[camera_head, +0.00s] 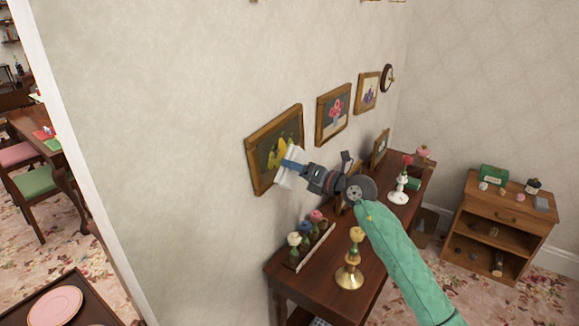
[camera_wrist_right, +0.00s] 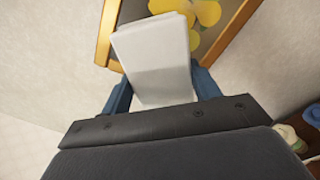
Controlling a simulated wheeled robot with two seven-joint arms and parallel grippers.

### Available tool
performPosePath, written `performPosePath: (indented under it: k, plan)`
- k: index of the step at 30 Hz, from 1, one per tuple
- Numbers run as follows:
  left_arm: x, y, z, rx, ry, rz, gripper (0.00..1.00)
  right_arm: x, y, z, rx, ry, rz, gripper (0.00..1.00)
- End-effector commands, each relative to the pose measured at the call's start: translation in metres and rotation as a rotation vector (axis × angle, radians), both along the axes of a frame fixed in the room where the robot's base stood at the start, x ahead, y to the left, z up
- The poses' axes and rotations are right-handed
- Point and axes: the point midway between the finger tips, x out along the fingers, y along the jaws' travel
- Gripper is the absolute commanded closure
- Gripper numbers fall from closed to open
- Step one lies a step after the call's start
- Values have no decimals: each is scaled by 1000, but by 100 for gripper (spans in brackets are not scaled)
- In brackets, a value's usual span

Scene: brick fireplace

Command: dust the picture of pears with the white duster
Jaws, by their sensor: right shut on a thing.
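The picture of pears (camera_head: 263,173), yellow fruit on a dark ground in a wooden frame, hangs on the wall. Its frame and yellow pears also show in the right wrist view (camera_wrist_right: 208,12). My right gripper (camera_head: 293,165) is shut on the white duster (camera_head: 284,179), which also shows between the blue fingers in the right wrist view (camera_wrist_right: 160,50). The duster is in front of the picture's lower right part and hides some of it. I cannot tell whether it touches the picture. My left gripper is not in view.
Two more framed pictures (camera_head: 333,114) hang to the right, then a round clock (camera_head: 387,78). A small cabinet (camera_head: 494,218) stands right.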

Motion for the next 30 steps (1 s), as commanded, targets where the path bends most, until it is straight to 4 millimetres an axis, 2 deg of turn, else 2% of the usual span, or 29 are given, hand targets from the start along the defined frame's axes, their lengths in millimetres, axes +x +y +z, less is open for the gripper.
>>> performPosePath:
  k: [13, 24, 30]
  plan:
    - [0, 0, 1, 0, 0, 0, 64, -4, -5, 1, 1, 0, 1, 57]
    - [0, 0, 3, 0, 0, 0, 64, -19, -25, 1, 0, -1, 1, 57]
    - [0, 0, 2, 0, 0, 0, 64, -21, -28, 1, 1, -1, 1, 57]
